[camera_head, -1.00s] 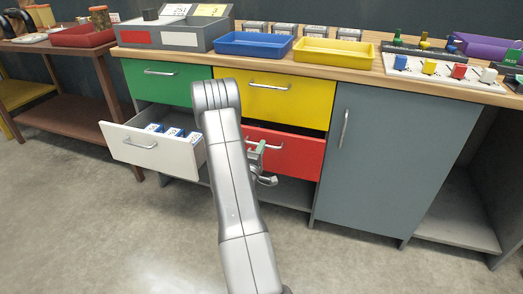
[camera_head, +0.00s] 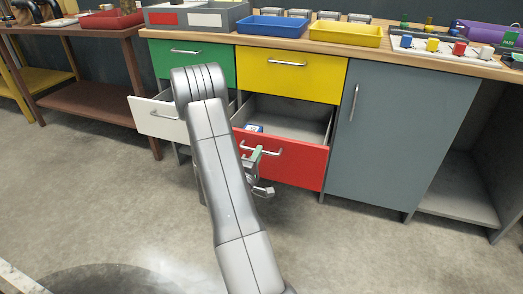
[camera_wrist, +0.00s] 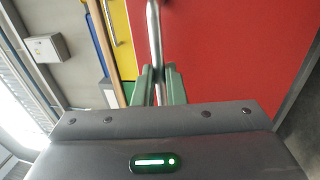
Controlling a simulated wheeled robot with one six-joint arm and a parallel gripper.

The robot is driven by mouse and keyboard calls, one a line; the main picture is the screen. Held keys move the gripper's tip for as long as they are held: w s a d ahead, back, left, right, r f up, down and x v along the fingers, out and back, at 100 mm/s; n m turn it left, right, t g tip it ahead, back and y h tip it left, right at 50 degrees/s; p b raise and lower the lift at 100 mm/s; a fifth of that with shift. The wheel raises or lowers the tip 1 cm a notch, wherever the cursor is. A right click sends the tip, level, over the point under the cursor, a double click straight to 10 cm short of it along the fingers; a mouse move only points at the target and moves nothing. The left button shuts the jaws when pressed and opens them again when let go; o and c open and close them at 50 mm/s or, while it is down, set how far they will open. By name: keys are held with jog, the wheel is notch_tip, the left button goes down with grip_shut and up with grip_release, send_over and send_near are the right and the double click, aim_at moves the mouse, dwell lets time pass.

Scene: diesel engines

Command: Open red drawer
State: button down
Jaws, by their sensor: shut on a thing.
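The red drawer (camera_head: 290,160) is pulled out below the yellow drawer (camera_head: 290,75), and its grey inside shows. A small blue and white box (camera_head: 254,128) lies inside at the left. My gripper (camera_head: 256,156) is at the left part of the red drawer's front, shut on its metal handle (camera_head: 272,153). In the wrist view the green fingers (camera_wrist: 159,80) close around the handle bar (camera_wrist: 154,35), with the red front behind it. My arm hides part of the white drawer and the red drawer's left edge.
The white drawer (camera_head: 155,120) stands open to the left. The green drawer (camera_head: 190,62) and the grey door (camera_head: 385,130) are shut. Blue (camera_head: 270,27) and yellow (camera_head: 345,35) trays stand on the worktop. The floor in front is clear.

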jog(key=shift+v, duration=0.85)
jog(key=shift+r, duration=0.15)
jog(key=c, duration=1.5)
grip_release()
jog(key=p+v, duration=0.2)
jog(key=v, duration=1.1)
jog(key=shift+s+a, duration=0.2)
jog(key=shift+s, duration=0.2)
jog(key=shift+w, duration=0.1)
jog(key=b+x, duration=0.2)
jog(key=x, duration=1.2)
jog(key=shift+d, duration=0.1)
